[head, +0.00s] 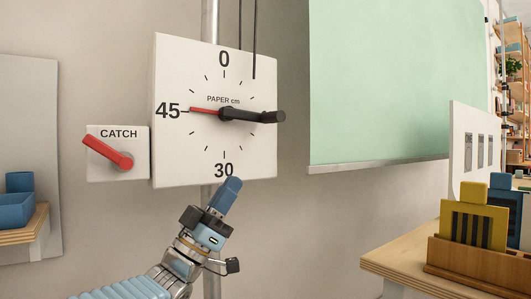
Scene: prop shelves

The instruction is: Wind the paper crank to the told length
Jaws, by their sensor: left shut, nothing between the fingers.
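The white crank box (180,160) reads "PAPER cm", with 0 at the top, 30 at the bottom and 45 at the left. Its red pointer (203,110) points left at 45. The black crank (245,114) points right, its knob covering the dial's right side. The catch plate (105,172) at its left has a red lever (105,151) slanting up-left. The green paper (390,80) hangs at the right with a grey bar along its lower edge. My left gripper (229,188) is shut and empty just below the 30, apart from the crank. My right gripper is out of view.
A wooden table (400,265) at lower right bears a wooden rack (465,262) with yellow and blue pieces. A shelf with a blue bin (15,212) is at the far left. A vertical pole (210,20) runs behind the box. Wall space below the green paper is clear.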

